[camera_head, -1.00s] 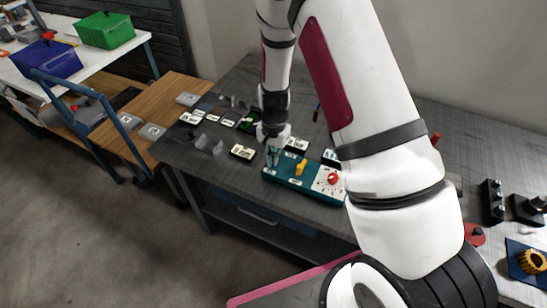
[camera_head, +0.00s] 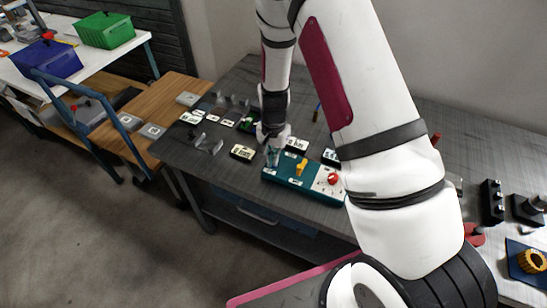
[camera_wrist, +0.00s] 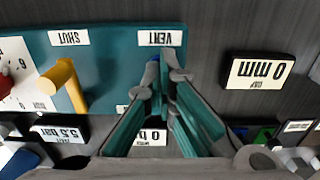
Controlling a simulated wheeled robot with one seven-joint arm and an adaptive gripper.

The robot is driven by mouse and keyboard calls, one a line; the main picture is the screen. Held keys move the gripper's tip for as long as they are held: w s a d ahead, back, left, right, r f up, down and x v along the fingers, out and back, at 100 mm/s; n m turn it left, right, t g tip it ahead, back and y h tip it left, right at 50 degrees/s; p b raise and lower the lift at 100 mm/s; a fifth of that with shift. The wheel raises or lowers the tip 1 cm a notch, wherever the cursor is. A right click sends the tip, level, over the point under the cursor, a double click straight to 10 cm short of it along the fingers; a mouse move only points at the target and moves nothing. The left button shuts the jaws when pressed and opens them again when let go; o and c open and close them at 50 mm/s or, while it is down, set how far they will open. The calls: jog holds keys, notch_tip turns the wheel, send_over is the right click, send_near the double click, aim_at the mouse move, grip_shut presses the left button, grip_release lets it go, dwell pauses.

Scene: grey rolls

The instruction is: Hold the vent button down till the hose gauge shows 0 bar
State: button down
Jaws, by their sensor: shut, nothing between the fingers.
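The teal control panel (camera_head: 283,181) lies on the dark workbench. In the wrist view, the same panel (camera_wrist: 107,60) carries SHUT and VENT labels, upside down. A yellow lever (camera_wrist: 62,80) sits by the SHUT label. My gripper (camera_wrist: 163,73) is shut and empty, its fingertips at the VENT label (camera_wrist: 160,38). A little blue (camera_wrist: 155,59), seemingly the vent button, shows at the tips, which mostly hide it; I cannot tell whether it is pressed. A small display (camera_wrist: 152,137) behind the fingers shows a 0, partly covered. Another display (camera_wrist: 60,133) reads 5.5. My gripper also shows in the head view (camera_head: 271,160).
A red knob (camera_head: 333,179) stands on the panel's right part. Black fixtures (camera_head: 492,202) stand at the far right.

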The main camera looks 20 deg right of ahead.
jog(key=shift+r+p, duration=0.95)
jog(key=shift+r, duration=2.05)
jog(key=shift+r, duration=0.1)
jog(key=s+a+r+n+t, duration=0.1)
jog(key=s+r+n, duration=0.15)
jog(key=r, duration=0.85)
jog(key=s+r+n+t, duration=0.1)
jog(key=s+r, duration=0.3)
jog(key=r, duration=0.8)
jog(key=s+r+n+t, duration=0.1)
jog(key=s+r+n, duration=0.1)
jog(key=s+r, duration=0.4)
jog(key=s+d+r+n+t, duration=0.1)
jog(key=s+r, duration=0.5)
jog(key=s, duration=0.7)
jog(key=shift+s+n+t, duration=0.15)
jog(key=shift+n+t, duration=0.65)
jog(key=shift+n, duration=0.45)
jog(key=shift+d+r, duration=0.1)
jog(key=shift+r, duration=0.05)
